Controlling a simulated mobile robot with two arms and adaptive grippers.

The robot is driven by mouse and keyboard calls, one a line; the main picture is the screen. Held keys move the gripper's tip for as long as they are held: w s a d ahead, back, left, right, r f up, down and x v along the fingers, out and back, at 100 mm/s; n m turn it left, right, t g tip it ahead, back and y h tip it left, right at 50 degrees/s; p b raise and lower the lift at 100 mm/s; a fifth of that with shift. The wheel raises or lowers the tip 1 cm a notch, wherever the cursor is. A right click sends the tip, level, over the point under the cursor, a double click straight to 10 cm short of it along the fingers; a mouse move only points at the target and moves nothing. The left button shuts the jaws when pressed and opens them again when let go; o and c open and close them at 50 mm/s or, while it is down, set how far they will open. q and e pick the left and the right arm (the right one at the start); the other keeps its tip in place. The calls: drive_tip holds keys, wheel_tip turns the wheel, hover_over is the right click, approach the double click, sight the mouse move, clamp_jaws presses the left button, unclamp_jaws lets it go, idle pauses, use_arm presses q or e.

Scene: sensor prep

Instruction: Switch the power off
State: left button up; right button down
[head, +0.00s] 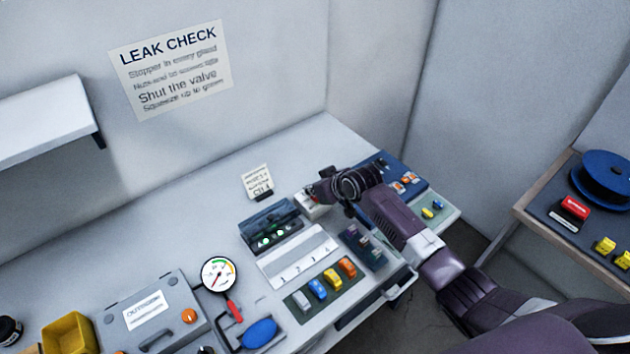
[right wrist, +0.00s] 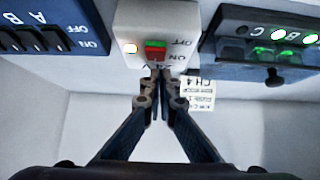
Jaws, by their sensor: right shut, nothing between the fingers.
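The white power box (right wrist: 190,20) is at the top middle of the right wrist view. It carries a small rocker switch (right wrist: 155,50) in green and red, with ON and OFF lettering appearing upside down. A lamp (right wrist: 131,48) beside the switch glows yellowish white. My right gripper (right wrist: 160,80) is shut and empty, its fingertips close to the box's edge below the switch; I cannot tell whether they touch. In the head view my right gripper (head: 322,190) is over the box (head: 312,211), hiding most of it. My left gripper is not in view.
A dark unit with green lights (head: 270,232) stands left of the box, and a blue switch panel (head: 380,165) stands to its right. A small card (head: 257,181) is behind. A numbered white tray (head: 300,257) and coloured connectors lie in front.

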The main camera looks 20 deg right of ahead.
sight(310, 197)
drive_tip(key=r+p, duration=0.1)
drive_tip(key=r, duration=0.1)
drive_tip(key=r+p, duration=0.2)
drive_tip(key=shift+w+a, duration=0.15)
drive_tip(key=shift+w, duration=0.25)
drive_tip(key=shift+s+r, duration=0.15)
drive_tip(key=w+r+b+v, duration=0.1)
drive_tip(key=b+v, duration=0.1)
drive_tip(key=v, duration=0.7)
drive_tip(key=shift+a+r, duration=0.1)
drive_tip(key=shift+a, duration=0.05)
